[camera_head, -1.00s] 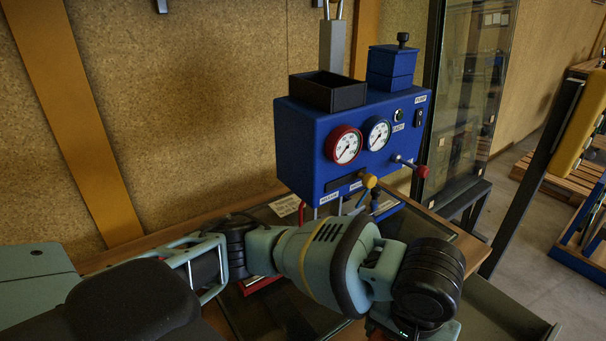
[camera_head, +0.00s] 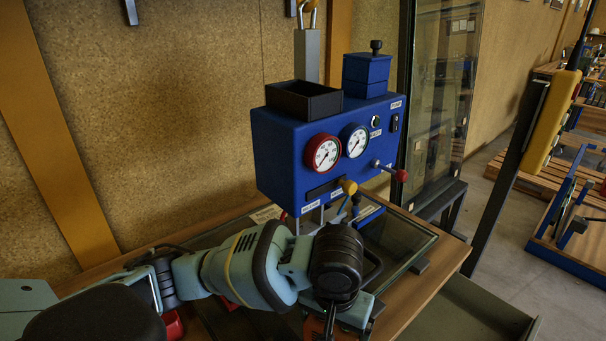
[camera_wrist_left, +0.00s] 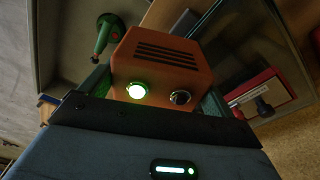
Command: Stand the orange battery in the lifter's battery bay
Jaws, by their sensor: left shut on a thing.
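The orange battery (camera_wrist_left: 155,62) fills the middle of the left wrist view, with dark slots, a lit green button and a dark knob on its faces. My left gripper (camera_wrist_left: 158,85) is shut on it, a finger on each side. In the head view the left gripper (camera_head: 330,328) is at the bottom edge, low in front of the lifter, its fingers mostly cut off. The blue lifter unit (camera_head: 275,155) has two gauges and levers. A black open-topped box (camera_head: 303,103) sits on its top; I cannot tell whether this is the bay. My right gripper is out of view.
A glass-topped frame (camera_head: 400,245) lies on the wooden bench (camera_head: 455,252) below the lifter. A blue lidded block (camera_head: 366,75) stands beside the black box. A dark post with a yellow device (camera_head: 550,120) rises at the right. A grey bar (camera_head: 307,55) stands behind the box.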

